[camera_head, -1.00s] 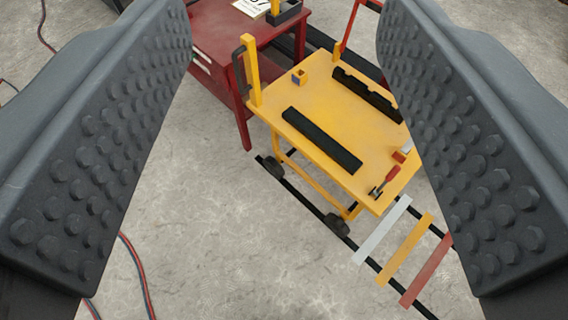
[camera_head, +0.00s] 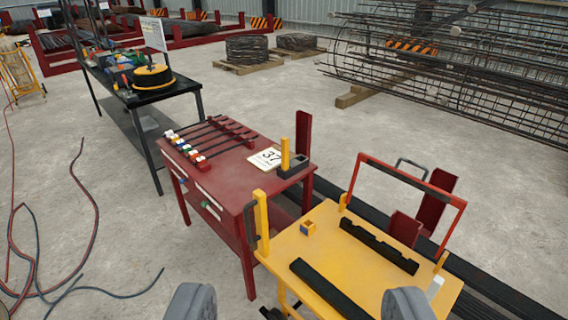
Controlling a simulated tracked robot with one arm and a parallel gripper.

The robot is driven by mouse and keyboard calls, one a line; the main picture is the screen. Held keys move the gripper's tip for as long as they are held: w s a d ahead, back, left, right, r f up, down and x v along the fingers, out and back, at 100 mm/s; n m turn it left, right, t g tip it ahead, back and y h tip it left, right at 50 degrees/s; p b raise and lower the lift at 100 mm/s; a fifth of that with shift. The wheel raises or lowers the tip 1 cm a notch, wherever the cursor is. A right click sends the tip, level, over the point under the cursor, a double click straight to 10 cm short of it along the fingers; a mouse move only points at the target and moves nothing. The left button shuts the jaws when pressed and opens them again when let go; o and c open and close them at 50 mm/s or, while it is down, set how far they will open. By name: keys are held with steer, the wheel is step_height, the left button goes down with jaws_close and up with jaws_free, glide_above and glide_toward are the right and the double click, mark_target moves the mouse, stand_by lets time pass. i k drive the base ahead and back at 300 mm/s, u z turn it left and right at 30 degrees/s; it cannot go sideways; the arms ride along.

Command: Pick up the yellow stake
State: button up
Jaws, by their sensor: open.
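A slim yellow stake (camera_head: 285,154) stands upright in a small black block (camera_head: 292,165) on the right end of the red table (camera_head: 232,160). Its lower end is hidden in the block. My gripper (camera_head: 299,303) is open and empty. Only its two grey fingertips show, at the bottom edge. The stake is beyond and above them in the picture, well apart from both.
A yellow cart (camera_head: 335,232) stands in front of the red table, with a yellow post (camera_head: 262,222), black bars and a red frame (camera_head: 412,180). A sign with 37 (camera_head: 265,158) lies beside the block. Hoses (camera_head: 85,215) lie on the floor at left.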

mark_target(284, 140)
steer(key=k, duration=1.15)
steer(key=u, duration=0.6)
steer(key=i, duration=1.3)
steer(key=u, duration=0.5)
steer(key=i, duration=2.55)
steer(key=z, duration=1.05)
steer(key=i, duration=1)
steer(key=z, duration=0.9)
steer(key=i, duration=0.4)
steer(key=z, duration=0.2)
steer(key=k, duration=0.45)
